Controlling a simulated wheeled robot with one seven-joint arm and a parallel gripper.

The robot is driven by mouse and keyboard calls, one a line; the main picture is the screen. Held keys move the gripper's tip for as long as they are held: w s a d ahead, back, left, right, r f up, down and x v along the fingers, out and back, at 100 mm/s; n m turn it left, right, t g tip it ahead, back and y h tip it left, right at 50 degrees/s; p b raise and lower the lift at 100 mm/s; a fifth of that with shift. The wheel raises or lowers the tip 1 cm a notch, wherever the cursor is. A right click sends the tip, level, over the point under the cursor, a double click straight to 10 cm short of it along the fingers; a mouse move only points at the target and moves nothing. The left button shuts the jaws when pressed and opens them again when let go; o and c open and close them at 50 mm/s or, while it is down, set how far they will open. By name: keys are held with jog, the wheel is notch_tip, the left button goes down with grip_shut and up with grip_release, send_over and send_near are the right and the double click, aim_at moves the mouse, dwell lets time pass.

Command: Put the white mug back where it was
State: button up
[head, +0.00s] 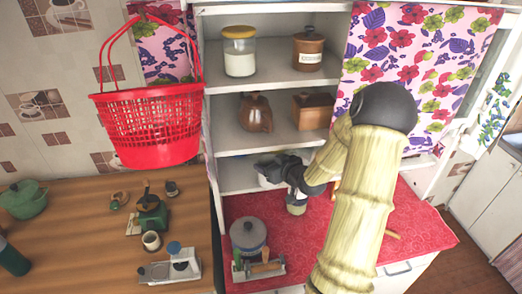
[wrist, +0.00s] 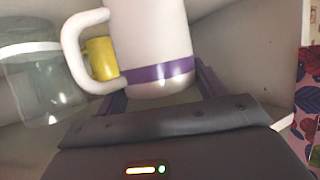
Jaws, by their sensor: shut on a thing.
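The white mug (wrist: 150,40) with a purple band near its base fills the top middle of the wrist view, its handle to the left. My gripper (wrist: 163,88) is shut on it, one finger on each side of the body. In the head view my gripper (head: 265,168) reaches into the lowest shelf (head: 235,178) of the open cupboard. A small white patch below it may be the mug, mostly hidden by the gripper. I cannot tell whether the mug touches the shelf.
A yellow mug (wrist: 100,58) stands behind the white mug's handle, and a glass jar (wrist: 40,85) stands to the left. A brown jug (head: 256,112) and box (head: 310,110) are on the shelf above. A grey pot (head: 248,235) stands on the red counter below.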

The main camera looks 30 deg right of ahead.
jog(key=shift+w+a, duration=0.15)
jog(key=shift+w, duration=0.85)
jog(key=shift+s, duration=0.1)
jog(key=w+p, duration=0.3)
jog(key=w, duration=0.1)
jog(key=shift+w+a+r, duration=0.1)
jog(key=shift+a+r, duration=0.1)
jog(key=shift+a, duration=0.05)
jog(key=shift+f+p, duration=0.25)
jog(key=shift+p, duration=0.05)
